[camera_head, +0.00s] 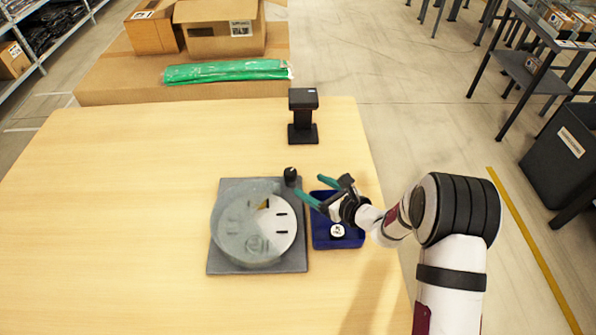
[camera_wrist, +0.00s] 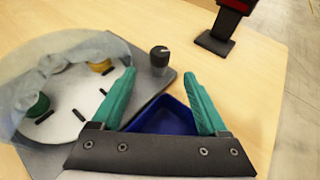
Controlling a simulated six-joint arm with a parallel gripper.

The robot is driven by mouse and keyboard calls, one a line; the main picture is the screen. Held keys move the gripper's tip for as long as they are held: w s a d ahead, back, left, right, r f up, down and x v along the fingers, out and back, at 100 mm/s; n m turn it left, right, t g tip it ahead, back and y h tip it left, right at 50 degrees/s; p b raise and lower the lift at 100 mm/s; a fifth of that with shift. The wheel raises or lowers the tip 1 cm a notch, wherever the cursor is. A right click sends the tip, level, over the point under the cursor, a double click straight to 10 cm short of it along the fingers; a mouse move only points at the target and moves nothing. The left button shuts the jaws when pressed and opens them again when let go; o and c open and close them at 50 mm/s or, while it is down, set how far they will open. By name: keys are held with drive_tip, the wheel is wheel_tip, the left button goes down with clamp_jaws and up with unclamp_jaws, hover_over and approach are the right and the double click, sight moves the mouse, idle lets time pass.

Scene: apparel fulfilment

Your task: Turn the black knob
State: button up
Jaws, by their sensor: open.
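The black knob (camera_head: 290,175) stands at the back right corner of a grey base plate that carries a round, clear-covered disc (camera_head: 249,222). In the wrist view the knob (camera_wrist: 159,57) is upright, with a light mark on its top and a grey collar below. My gripper (camera_head: 311,190) has teal fingers, spread open and empty, just right of the knob. In the wrist view my gripper (camera_wrist: 170,80) points toward the knob, which appears beyond and between the fingertips, apart from both.
A blue tray (camera_head: 351,240) holding a white-topped round item (camera_head: 337,231) sits under my gripper. A black scanner-like stand (camera_head: 303,118) is behind the knob. Cardboard boxes (camera_head: 220,30) and a green bag (camera_head: 227,71) lie beyond the table. The table's left side is clear.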

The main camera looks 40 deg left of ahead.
sight(295, 177)
drive_tip(key=x, duration=0.8)
drive_tip(key=shift+a+f, duration=0.1)
drive_tip(key=shift+a, duration=0.2)
